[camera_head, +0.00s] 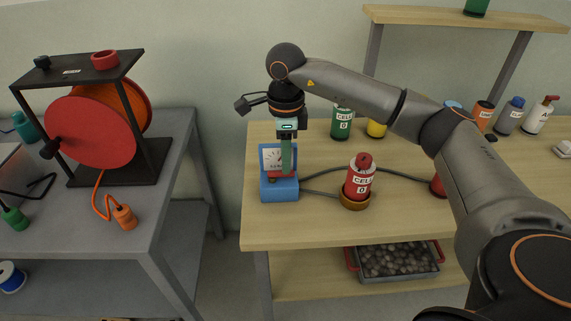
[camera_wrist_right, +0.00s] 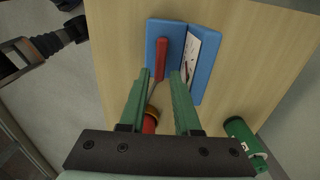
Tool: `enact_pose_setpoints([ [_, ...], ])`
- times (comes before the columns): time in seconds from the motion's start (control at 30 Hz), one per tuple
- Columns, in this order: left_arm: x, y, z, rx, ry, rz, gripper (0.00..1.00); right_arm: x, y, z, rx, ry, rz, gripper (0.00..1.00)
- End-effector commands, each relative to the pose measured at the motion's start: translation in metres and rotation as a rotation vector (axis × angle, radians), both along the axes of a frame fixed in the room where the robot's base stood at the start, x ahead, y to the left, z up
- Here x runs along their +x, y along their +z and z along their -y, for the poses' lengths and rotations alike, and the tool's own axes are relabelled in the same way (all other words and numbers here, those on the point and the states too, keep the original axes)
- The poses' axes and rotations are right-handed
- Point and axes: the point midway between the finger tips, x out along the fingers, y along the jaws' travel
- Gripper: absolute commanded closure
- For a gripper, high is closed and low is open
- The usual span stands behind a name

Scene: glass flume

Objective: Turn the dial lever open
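The dial device is a blue box (camera_head: 279,190) with a white meter face (camera_head: 271,158), near the left end of the wooden table. Its red lever (camera_wrist_right: 161,58) stands on the blue base in the wrist view; in the head view it is mostly hidden behind my fingers. My right gripper (camera_head: 287,170) points down over the device. In the wrist view my right gripper (camera_wrist_right: 161,75) is open, its two green fingers one on each side of the lever, with gaps visible between. I cannot tell whether the fingertips reach lever height. My left gripper is not in view.
A red CELL canister (camera_head: 360,180) sits in a round holder right of the device, cables beside it. A cable reel (camera_head: 90,130) stands on the grey table at left. The front left of the wooden table is clear.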

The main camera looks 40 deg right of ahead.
Motion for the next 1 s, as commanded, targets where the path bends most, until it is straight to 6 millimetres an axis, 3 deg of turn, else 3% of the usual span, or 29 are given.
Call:
enact_pose_setpoints([
  [0.2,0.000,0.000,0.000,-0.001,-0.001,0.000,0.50,0.000,-0.021,0.000,0.000,0.000,-0.001,0.69],
  [0.5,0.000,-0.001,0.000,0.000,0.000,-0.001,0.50,0.000,-0.023,0.000,0.000,0.000,0.000,0.69],
  [0.8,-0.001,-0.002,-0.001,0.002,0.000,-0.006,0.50,0.000,-0.023,0.000,0.000,0.000,0.000,1.00],
  [1.0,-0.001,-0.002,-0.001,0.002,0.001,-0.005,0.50,0.000,-0.023,0.000,0.001,0.000,0.001,1.00],
])
